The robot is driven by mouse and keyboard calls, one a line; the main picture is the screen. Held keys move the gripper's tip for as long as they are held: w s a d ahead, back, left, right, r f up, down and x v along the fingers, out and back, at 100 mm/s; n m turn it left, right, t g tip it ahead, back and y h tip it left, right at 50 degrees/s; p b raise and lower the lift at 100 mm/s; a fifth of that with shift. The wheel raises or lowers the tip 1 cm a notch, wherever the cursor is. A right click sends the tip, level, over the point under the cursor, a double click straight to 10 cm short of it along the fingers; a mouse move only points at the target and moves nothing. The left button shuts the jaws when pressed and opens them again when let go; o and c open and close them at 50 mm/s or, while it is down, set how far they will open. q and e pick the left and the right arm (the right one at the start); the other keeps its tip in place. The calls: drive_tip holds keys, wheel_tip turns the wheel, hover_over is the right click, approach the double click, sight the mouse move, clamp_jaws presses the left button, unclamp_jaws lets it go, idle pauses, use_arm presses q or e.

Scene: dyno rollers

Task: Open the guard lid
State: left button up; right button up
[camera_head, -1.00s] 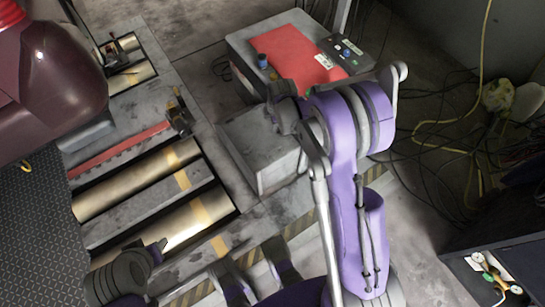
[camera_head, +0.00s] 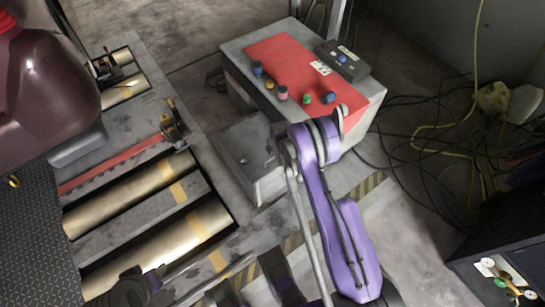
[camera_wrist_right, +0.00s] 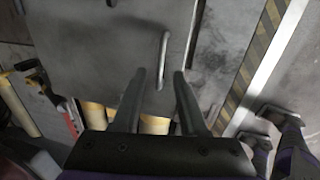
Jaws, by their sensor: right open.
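The guard lid (camera_head: 235,138) is a grey flat cover beside the control box in the head view. It looks shut. In the wrist view the grey lid (camera_wrist_right: 90,45) fills the upper middle, with a thin metal bar handle (camera_wrist_right: 163,58) on it. My right gripper (camera_wrist_right: 158,74) is open, its two dark fingers pointing at the lid; the handle's lower end shows between and just beyond the fingertips. I cannot tell whether they touch. In the head view my right wrist is at the lid's right side and the fingers are hidden.
The control box (camera_head: 262,50) with a red top and coloured buttons stands behind the lid. Brass-coloured rollers (camera_head: 120,195) lie in the floor frame at left. A maroon car body (camera_head: 45,85) fills the upper left. Cables (camera_head: 420,180) and a dark cabinet (camera_head: 500,265) are at right.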

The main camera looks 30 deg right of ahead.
drive_tip(key=shift+w+f, duration=0.15)
drive_tip(key=shift+f, duration=0.8)
drive_tip(key=shift+c, duration=0.3)
clamp_jaws()
idle(0.5)
